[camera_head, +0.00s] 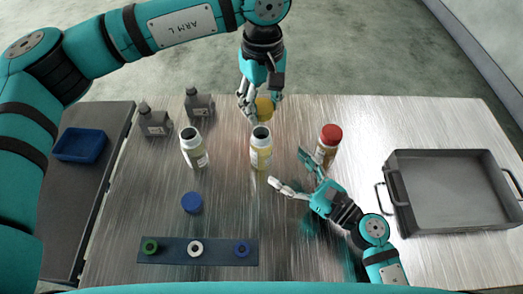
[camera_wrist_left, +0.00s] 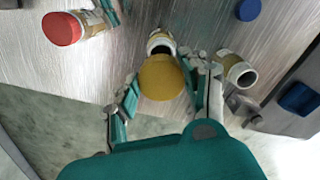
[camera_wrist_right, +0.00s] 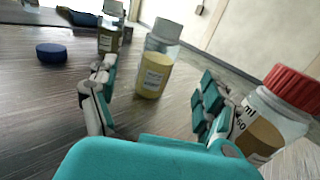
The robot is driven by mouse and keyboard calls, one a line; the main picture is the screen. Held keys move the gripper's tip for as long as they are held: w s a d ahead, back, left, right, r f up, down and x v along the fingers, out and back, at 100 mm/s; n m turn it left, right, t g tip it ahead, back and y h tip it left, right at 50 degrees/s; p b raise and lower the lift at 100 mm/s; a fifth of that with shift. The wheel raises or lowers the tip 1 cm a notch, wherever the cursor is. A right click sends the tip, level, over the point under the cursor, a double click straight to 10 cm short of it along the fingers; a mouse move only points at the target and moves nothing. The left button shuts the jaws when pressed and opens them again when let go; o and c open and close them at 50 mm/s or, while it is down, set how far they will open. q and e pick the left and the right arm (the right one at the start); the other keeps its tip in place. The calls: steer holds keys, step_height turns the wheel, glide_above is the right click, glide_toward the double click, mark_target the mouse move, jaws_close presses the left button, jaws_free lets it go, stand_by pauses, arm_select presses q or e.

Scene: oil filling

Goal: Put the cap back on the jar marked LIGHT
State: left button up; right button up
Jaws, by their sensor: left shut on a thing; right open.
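My left gripper (camera_head: 258,100) is shut on a yellow cap (camera_head: 266,110), held behind and above the middle jar (camera_head: 260,155). In the left wrist view the yellow cap (camera_wrist_left: 161,78) sits between the fingers, and the middle jar's open mouth (camera_wrist_left: 160,44) shows just beyond it. The middle jar is upright, uncapped, with yellowish contents; its label is too small to read. My right gripper (camera_head: 289,171) is open and empty, in front of and to the right of that jar. In the right wrist view the middle jar (camera_wrist_right: 154,72) stands beyond the spread fingers, apart from them.
A red-capped jar (camera_head: 327,152) stands close to my right gripper's outer finger. Another uncapped jar (camera_head: 194,152) is at left, with a blue cap (camera_head: 192,203) in front. Two dark bottles (camera_head: 153,122), a ring strip (camera_head: 220,251), a blue tray (camera_head: 80,157) and a metal pan (camera_head: 455,215) lie around.

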mark_target(270, 153)
steer(key=x, duration=1)
steer(key=shift+d, duration=0.1)
steer(key=shift+s, duration=0.1)
jaws_close()
arm_select(q)
steer(key=shift+f, duration=2.45)
